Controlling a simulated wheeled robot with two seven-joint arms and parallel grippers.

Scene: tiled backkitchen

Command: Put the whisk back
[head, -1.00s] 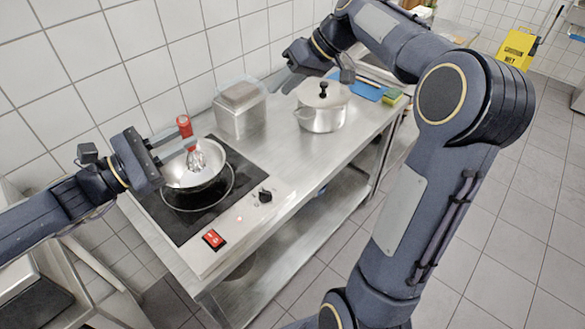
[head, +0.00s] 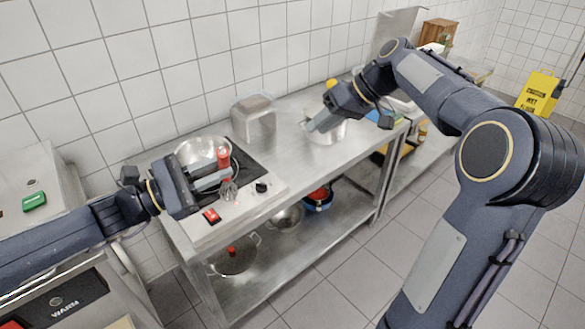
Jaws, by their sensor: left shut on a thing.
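The whisk (head: 229,190) has a red handle (head: 222,154) and a wire head that points down. My left gripper (head: 214,178) is shut on the whisk by its handle and holds it upright over the front of the hob, near the control panel. The frying pan (head: 203,147) sits on the hob, behind my left gripper and partly hidden by it.
A steel container (head: 253,118) stands by the wall, right of the hob (head: 249,165). The steel counter (head: 290,145) is bare between hob and pot. Pots (head: 235,258) and a bowl (head: 286,217) stand on the lower shelf (head: 300,255). A yellow wet-floor sign (head: 539,92) stands far right.

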